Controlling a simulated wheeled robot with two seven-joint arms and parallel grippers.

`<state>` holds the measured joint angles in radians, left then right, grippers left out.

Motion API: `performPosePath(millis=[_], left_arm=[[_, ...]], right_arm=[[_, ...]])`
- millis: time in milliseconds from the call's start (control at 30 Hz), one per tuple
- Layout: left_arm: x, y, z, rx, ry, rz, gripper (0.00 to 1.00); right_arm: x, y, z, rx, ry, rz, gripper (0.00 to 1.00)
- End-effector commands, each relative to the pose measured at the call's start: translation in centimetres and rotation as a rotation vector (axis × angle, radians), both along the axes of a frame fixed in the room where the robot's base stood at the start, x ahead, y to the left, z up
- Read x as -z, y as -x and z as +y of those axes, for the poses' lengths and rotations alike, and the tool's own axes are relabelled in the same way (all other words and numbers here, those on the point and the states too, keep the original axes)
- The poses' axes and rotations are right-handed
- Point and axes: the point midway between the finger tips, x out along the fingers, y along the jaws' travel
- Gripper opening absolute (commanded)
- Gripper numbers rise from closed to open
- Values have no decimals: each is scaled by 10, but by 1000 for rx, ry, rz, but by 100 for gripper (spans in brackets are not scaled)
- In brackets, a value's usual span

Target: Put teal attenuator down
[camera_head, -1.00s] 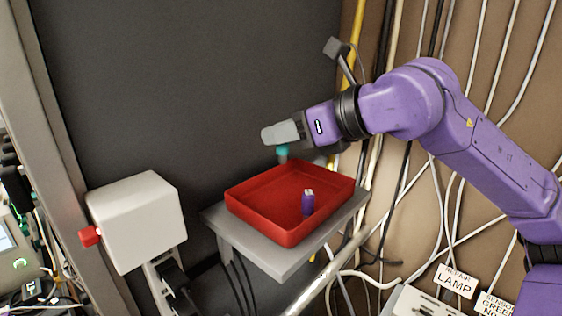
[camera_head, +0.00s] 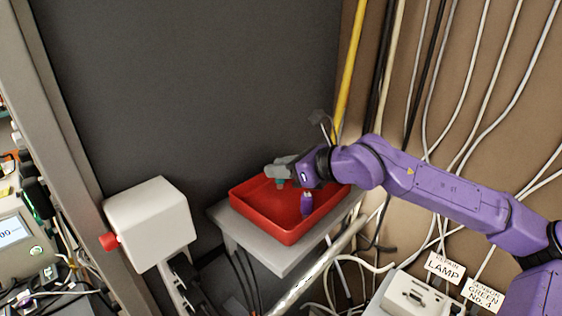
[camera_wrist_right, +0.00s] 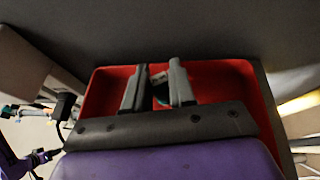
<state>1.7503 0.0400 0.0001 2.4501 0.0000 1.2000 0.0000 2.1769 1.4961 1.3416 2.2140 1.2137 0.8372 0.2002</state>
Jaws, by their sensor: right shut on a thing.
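My right gripper (camera_head: 280,170) is shut on the teal attenuator (camera_head: 280,183), which hangs below its fingers inside the red tray's outline. In the right wrist view the gripper's two fingers (camera_wrist_right: 155,90) are over the red tray, with a bit of the teal attenuator (camera_wrist_right: 160,97) between them. The red tray (camera_head: 262,224) rests on a grey shelf. A purple attenuator (camera_head: 306,205) stands in the tray, close to the gripper. I cannot tell whether the teal attenuator touches the tray floor.
The grey shelf (camera_head: 283,260) sticks out under the tray. A white box (camera_head: 150,222) with a red knob (camera_head: 108,241) stands to the left. A dark panel (camera_head: 190,80) is behind. Cables and a pale pipe (camera_head: 318,268) run on the right.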

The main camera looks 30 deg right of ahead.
Motion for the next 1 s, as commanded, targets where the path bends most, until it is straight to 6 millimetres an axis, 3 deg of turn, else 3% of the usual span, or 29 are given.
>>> performPosePath(millis=[333,367,400,433,700,800,867,1000], left_arm=[[9,0,0,0,0,0,37],[7,0,0,0,0,0,37],[7,0,0,0,0,0,37],[7,0,0,0,0,0,37],[6,0,0,0,0,0,37],[-5,0,0,0,0,0,37],[7,0,0,0,0,0,37],[21,0,0,0,0,0,37]], right_arm=[[9,0,0,0,0,1,0],[7,0,0,0,0,1,34],[7,0,0,0,0,1,47],[7,0,0,0,0,1,53],[6,0,0,0,0,1,53],[-6,0,0,0,0,0,53],[-3,9,-6,4,-3,-4,53],[-16,40,-22,5,-6,-6,53]])
